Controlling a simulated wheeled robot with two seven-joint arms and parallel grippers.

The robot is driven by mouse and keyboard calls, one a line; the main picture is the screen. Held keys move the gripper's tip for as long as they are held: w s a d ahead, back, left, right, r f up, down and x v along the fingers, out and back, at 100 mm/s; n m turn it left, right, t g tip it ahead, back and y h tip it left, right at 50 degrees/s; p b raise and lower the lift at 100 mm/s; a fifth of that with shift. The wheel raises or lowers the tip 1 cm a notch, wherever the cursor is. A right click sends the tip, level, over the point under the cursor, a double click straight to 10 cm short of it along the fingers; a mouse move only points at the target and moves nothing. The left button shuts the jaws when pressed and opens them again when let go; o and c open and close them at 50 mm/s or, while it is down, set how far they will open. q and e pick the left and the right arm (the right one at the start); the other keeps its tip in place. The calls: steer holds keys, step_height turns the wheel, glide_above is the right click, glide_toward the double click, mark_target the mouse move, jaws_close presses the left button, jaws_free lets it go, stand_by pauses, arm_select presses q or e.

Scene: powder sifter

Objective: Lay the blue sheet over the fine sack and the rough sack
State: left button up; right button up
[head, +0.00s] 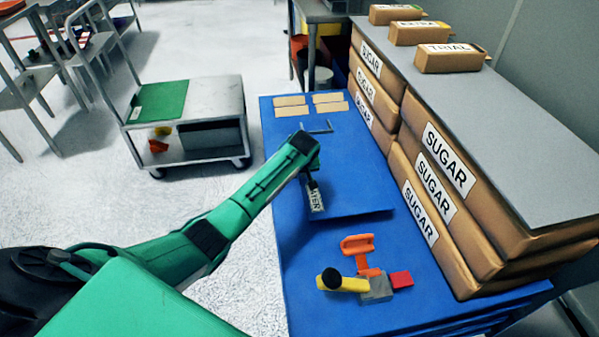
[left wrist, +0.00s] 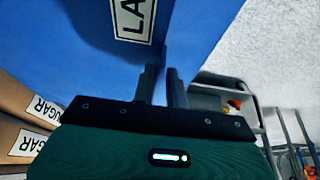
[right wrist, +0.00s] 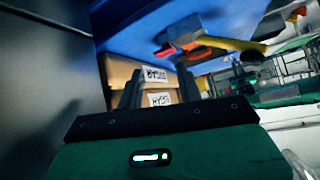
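The blue sheet (head: 350,185) is a flat panel over the blue table, with a dark band along its near edge. A white label (head: 316,196) with dark letters is at its left edge. My left gripper (head: 314,183) is at that edge beside the label. In the left wrist view its fingers (left wrist: 161,82) are close together, with the sheet's edge running in between them. My right gripper (right wrist: 160,85) is open and empty, outside the head view. Brown sacks (head: 440,165) marked SUGAR are stacked along the right; I cannot tell which sacks are fine or rough.
A grey top (head: 470,120) lies over the stacks, with small brown packs (head: 450,58) on it. Tan cards (head: 292,111) lie at the table's far end. An orange, yellow and red tool (head: 375,287) lies at the near end. A cart (head: 200,100) stands left.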

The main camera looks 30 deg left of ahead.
arm_select(q)
steer(key=shift+o, duration=0.9)
